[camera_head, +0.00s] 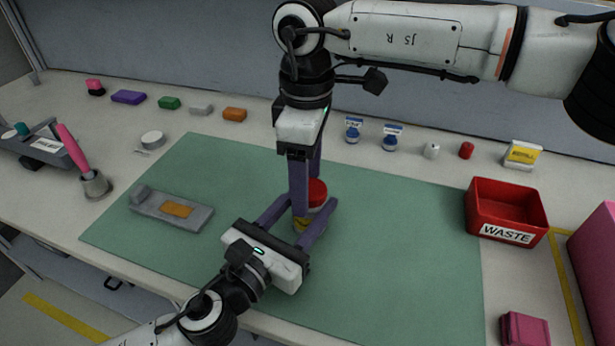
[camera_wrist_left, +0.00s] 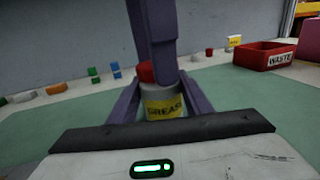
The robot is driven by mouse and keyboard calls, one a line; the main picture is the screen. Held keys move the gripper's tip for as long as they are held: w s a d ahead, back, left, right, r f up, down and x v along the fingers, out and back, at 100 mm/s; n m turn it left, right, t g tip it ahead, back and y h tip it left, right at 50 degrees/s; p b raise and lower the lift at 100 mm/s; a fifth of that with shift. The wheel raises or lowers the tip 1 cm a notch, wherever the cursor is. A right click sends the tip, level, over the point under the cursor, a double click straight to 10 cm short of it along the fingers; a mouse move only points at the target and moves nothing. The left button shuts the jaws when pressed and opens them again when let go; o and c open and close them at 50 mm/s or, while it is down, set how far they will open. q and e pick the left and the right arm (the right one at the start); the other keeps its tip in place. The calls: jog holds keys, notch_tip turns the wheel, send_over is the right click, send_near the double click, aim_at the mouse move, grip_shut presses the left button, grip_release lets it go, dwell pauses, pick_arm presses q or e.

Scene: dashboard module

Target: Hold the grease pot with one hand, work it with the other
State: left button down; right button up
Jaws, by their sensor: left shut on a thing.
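The grease pot (camera_head: 301,224) stands upright on the green mat, with a yellow label and a red lid (camera_head: 318,190). The pot (camera_wrist_left: 163,106) and lid (camera_wrist_left: 146,71) also show in the left wrist view. My left gripper (camera_head: 309,202) reaches in low from the front and is shut on the pot's body, a finger on each side. My right gripper (camera_head: 305,203) points straight down from above, its fingers at the lid. One finger hides part of the lid and pot, so I cannot tell whether it grips the lid.
A grey tray (camera_head: 145,208) with an orange piece lies left on the mat (camera_head: 400,270). A red WASTE bin (camera_head: 507,236) stands right. A pink-handled brush (camera_head: 75,150) stands in a metal cup at left. Small blocks and bottles line the back. The mat's front right is clear.

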jog(key=shift+r, duration=2.25)
jog(key=shift+c, duration=0.3)
